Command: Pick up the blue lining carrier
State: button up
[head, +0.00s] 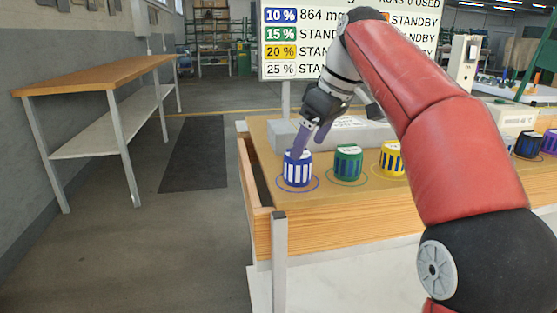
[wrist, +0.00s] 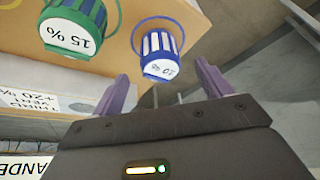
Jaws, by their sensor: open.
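The blue lining carrier (head: 298,170) is a short upright cylinder with blue and white stripes and a white top, standing inside a blue ring at the left end of the wooden table. In the wrist view the blue carrier (wrist: 160,48) shows its 10 % label and lies ahead of the gap between my fingers. My gripper (head: 308,145) is open and empty, with its purple fingers pointing down right at the carrier's top. In the head view one finger overlaps the carrier's upper edge; I cannot tell if they touch. Both fingertips of my gripper (wrist: 163,76) show in the wrist view.
A green carrier (head: 348,162), marked 15 % in the wrist view (wrist: 75,27), stands just right of the blue one. A yellow carrier (head: 391,158) is further right. A grey block (head: 284,134) lies behind them. The table's raised left edge (head: 252,178) is close by.

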aim_at(295, 165)
jog(key=shift+w+a+f, duration=0.2)
jog(key=shift+a, duration=0.1)
jog(key=b+x, duration=0.2)
jog(key=x, duration=0.5)
jog(key=shift+w+a, duration=0.1)
jog(key=shift+a, duration=0.05)
jog(key=c, duration=1.1)
jog(key=shift+r, duration=0.15)
